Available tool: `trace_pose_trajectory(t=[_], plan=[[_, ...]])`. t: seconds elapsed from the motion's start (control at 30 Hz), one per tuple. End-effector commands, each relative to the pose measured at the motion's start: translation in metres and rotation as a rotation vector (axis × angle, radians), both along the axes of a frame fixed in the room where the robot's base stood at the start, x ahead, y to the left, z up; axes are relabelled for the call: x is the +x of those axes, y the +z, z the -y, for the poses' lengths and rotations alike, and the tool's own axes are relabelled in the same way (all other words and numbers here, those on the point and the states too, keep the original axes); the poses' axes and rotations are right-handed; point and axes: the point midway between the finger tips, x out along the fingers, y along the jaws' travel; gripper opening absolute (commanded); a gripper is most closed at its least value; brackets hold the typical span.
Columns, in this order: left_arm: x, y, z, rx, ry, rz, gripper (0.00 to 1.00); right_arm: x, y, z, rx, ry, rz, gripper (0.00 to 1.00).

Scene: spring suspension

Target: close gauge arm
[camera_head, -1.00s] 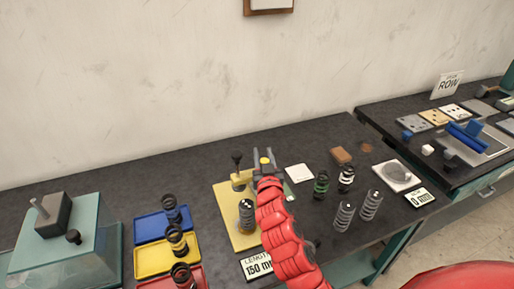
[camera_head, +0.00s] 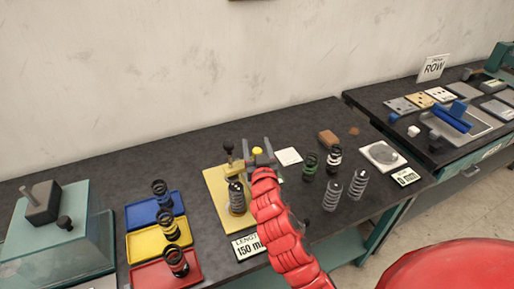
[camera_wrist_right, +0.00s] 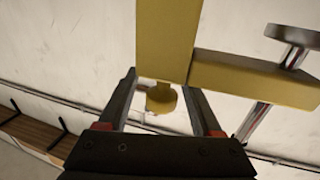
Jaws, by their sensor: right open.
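The yellow gauge (camera_head: 215,190) stands on the table, with a yellow plate and a black-knobbed plunger (camera_head: 229,150). A dark spring (camera_head: 237,197) stands upright on its plate. My right gripper (camera_head: 261,153) is at the gauge's upper right side, its red arm coming up from the front. In the right wrist view, the open jaws (camera_wrist_right: 162,88) are on either side of a round yellow knob (camera_wrist_right: 161,99) below a yellow bar (camera_wrist_right: 166,40). Contact with the knob cannot be told. A yellow side arm (camera_wrist_right: 255,80) with a metal rod extends to the right. My left gripper is not in view.
Blue, yellow (camera_head: 147,245) and red trays, each with a black spring, lie left of the gauge. A length sign (camera_head: 250,245) stands in front. Several springs (camera_head: 332,192) stand to the right, near a white pad (camera_head: 288,156).

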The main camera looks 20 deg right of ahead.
Motion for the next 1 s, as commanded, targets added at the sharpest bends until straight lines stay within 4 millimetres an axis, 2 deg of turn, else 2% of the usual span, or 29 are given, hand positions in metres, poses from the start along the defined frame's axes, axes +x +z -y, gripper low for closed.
trace_pose_trajectory(t=[0.17, 0.43, 0.5, 0.7, 0.8, 1.0], plan=[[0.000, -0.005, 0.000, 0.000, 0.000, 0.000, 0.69, -0.009, -0.002, -0.002, 0.000, 0.001, 0.001, 0.66], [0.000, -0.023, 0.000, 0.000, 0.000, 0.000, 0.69, -0.057, -0.005, -0.013, 0.001, 0.001, -0.001, 0.66], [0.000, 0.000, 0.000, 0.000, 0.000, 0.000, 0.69, -0.067, 0.005, -0.017, 0.005, 0.003, -0.008, 0.66], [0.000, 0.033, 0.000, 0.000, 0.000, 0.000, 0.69, -0.098, 0.006, -0.024, 0.006, 0.003, -0.007, 0.66], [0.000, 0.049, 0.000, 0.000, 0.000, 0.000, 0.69, -0.115, 0.007, -0.027, 0.003, 0.002, -0.008, 0.66], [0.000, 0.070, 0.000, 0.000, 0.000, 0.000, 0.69, -0.147, 0.002, -0.034, 0.004, 0.000, -0.008, 0.66]])
